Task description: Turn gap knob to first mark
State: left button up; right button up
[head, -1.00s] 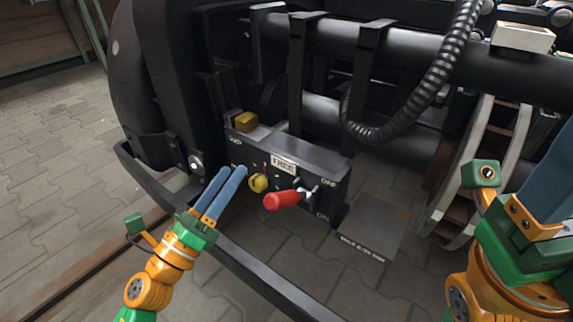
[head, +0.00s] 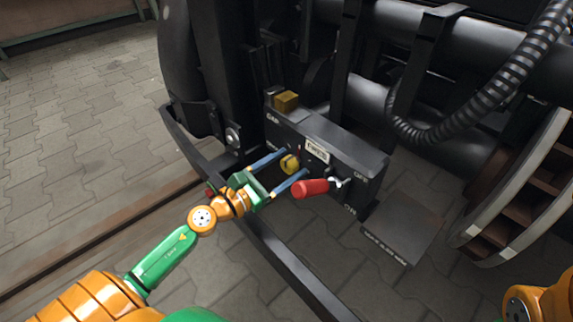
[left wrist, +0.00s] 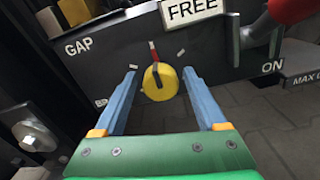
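The yellow gap knob (head: 290,164) sits on the front of a dark control box (head: 335,150). In the left wrist view the knob (left wrist: 159,82) has a red pointer (left wrist: 153,51) standing nearly upright above it, with pale marks to either side and the label GAP at upper left. My left gripper (head: 294,162) is open, its blue fingers on either side of the knob. In the left wrist view a gap shows between each finger and the knob. Only part of my right arm (head: 540,300) shows at the lower right; its gripper is out of view.
A red-handled lever (head: 312,187) sticks out just right of the knob, close to my left gripper's right finger. A FREE label (head: 316,151) and a yellow block (head: 286,101) are on the box. A dark bar (head: 285,265) runs below in front.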

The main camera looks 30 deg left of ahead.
pick_arm(q)
grip_shut()
